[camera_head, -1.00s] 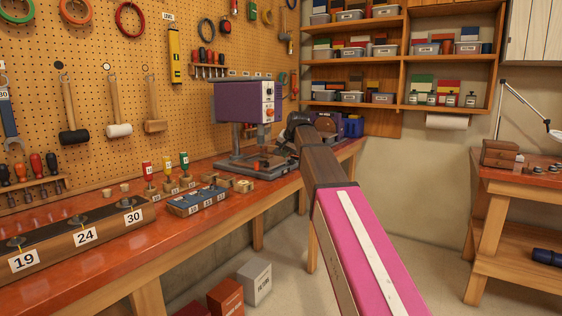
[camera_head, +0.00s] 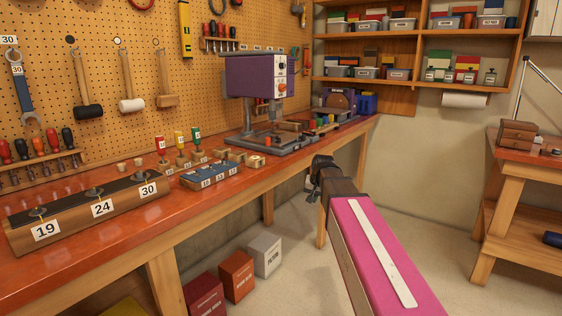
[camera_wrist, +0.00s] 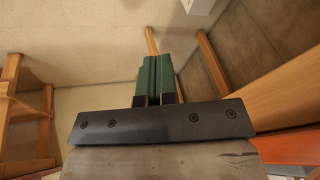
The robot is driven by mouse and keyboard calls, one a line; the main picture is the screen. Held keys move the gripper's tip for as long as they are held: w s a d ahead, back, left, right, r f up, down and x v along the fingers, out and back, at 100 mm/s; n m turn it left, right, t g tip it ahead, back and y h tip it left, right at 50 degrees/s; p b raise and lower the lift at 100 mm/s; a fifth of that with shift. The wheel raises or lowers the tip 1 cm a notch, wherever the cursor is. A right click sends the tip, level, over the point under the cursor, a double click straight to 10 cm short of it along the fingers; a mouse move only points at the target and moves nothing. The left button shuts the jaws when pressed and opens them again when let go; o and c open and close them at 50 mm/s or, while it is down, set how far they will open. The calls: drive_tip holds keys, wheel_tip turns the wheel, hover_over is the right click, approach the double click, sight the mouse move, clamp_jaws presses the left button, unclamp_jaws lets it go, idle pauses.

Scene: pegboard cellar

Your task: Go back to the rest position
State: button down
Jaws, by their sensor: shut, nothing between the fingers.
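My gripper shows in the wrist view (camera_wrist: 153,80), its two green fingers pressed together with nothing between them. In the head view my pink arm reaches up from the bottom right, and its dark wrist end (camera_head: 318,172) stands off the front edge of the red-topped workbench (camera_head: 150,232). The fingers cannot be made out clearly in the head view. Below the fingers, the wrist view shows pale floor and wooden bench legs.
On the bench stand a purple drill press (camera_head: 255,78), a numbered block (camera_head: 85,212) and a blue tray (camera_head: 210,173). Boxes (camera_head: 237,275) sit on the floor under it. A second wooden bench (camera_head: 515,165) is at right. Open floor lies between.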

drive_tip(key=s+d+f+n+g, duration=0.1)
drive_tip(key=s+d+f+g, duration=0.1)
drive_tip(key=s+f, duration=0.8)
drive_tip(key=s+d+f+n+g+h, duration=0.1)
drive_tip(key=s+d+f, duration=0.2)
drive_tip(key=s+f, duration=0.8)
drive_tip(key=shift+d+f+g, duration=0.25)
drive_tip(key=shift+d+g, duration=0.1)
drive_tip(key=shift+g, duration=0.05)
